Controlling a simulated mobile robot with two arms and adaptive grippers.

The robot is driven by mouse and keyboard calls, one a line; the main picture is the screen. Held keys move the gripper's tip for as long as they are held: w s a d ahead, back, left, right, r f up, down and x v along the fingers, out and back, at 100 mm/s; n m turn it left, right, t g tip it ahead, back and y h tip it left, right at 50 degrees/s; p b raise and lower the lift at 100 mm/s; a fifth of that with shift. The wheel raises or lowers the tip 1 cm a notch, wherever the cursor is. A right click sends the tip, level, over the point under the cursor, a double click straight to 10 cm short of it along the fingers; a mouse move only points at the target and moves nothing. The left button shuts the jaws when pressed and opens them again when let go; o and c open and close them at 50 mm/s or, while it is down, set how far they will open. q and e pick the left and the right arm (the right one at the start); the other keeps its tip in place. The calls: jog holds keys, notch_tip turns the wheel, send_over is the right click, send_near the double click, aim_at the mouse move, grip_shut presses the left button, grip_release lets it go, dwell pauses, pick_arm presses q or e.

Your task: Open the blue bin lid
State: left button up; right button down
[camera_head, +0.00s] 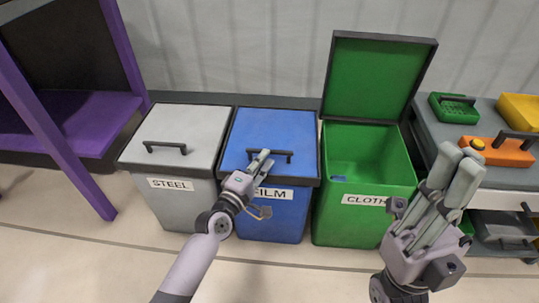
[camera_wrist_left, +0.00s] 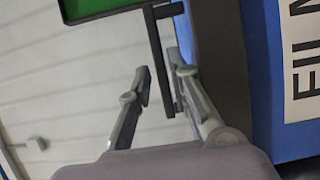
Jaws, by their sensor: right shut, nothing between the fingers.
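The blue bin (camera_head: 279,214), labelled FILM, has its blue lid (camera_head: 270,130) shut, with a dark bar handle (camera_head: 287,155) near the front of the lid. My left gripper (camera_head: 263,157) is at the left part of this handle. In the left wrist view, its fingers (camera_wrist_left: 160,78) are apart, with the dark handle bar (camera_wrist_left: 157,50) showing between them, closer to the right finger. I cannot tell whether they touch it. My right gripper (camera_head: 460,158) is shut and empty, raised in front of the green bin's right side.
A grey STEEL bin (camera_head: 182,130) with a shut lid stands on the left. A green CLOTH bin (camera_head: 333,222) on the right has its lid (camera_head: 378,78) up. A grey cart (camera_head: 440,127) with colored items is at far right, and a purple frame (camera_head: 60,130) at far left.

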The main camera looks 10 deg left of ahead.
pick_arm(q)
jog(key=shift+b+x, duration=0.45)
jog(key=shift+x, duration=1.6)
jog(key=shift+c, duration=0.3)
grip_shut()
